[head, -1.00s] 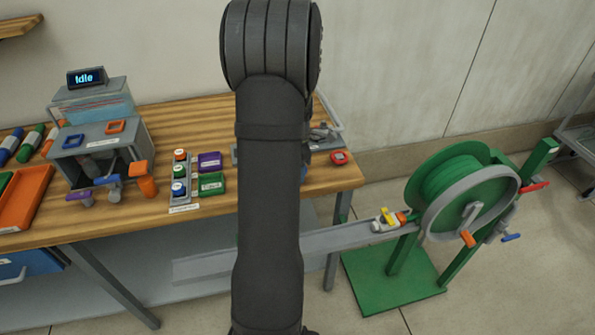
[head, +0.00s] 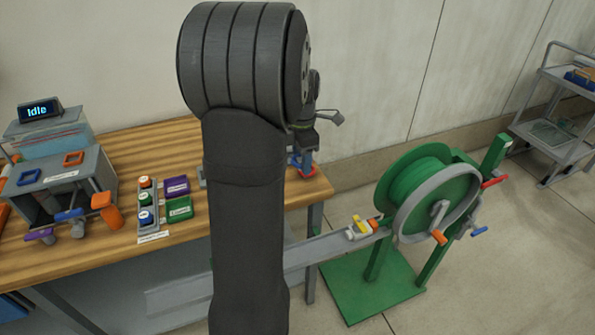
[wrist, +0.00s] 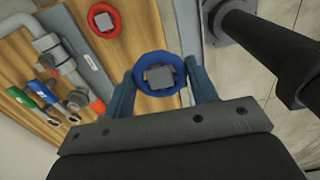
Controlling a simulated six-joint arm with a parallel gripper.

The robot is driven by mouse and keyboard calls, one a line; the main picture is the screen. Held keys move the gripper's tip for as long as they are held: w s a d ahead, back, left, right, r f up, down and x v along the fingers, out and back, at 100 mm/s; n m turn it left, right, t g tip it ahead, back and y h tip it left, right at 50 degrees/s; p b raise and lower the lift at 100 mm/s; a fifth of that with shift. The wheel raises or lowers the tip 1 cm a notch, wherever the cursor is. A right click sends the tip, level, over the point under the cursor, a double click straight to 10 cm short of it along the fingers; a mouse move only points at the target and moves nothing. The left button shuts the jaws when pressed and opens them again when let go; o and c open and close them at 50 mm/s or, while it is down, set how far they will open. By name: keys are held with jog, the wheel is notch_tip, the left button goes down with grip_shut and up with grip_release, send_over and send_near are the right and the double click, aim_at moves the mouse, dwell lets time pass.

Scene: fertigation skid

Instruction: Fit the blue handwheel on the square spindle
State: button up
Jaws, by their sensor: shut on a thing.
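The blue handwheel (wrist: 160,92) is between my gripper's fingers (wrist: 162,84) in the wrist view. It is a blue ring with a grey squarish block at its middle. My gripper is shut on it, one finger at each side of the rim. In the head view my gripper (head: 302,158) shows small beside my arm, over the right end of the bench. A red handwheel (wrist: 103,18) with a similar grey centre lies beyond the blue one in the wrist view. I cannot make out the square spindle for certain; my arm hides part of the bench.
Grey pipework (wrist: 60,65) with coloured valves is left in the wrist view. The wooden bench (head: 125,140) holds a grey box (head: 75,180), a button strip (head: 150,235) and trays. A green hose reel (head: 420,185) stands at right, a cart (head: 560,130) beyond it.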

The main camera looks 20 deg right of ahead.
jog(key=w+d, duration=0.1)
jog(key=w, duration=0.5)
jog(key=w+d+r, duration=0.1)
jog(key=w, duration=0.6)
jog(key=w+d+r, duration=0.1)
jog(key=w, duration=0.5)
jog(key=shift+w+d, duration=0.1)
jog(key=shift+w, duration=0.05)
jog(key=shift+f, duration=2.35)
jog(key=shift+f, duration=1.05)
jog(key=o, duration=1)
jog(key=shift+o, duration=0.2)
notch_tip(320, 180, up, 18)
jog(key=shift+f, duration=0.25)
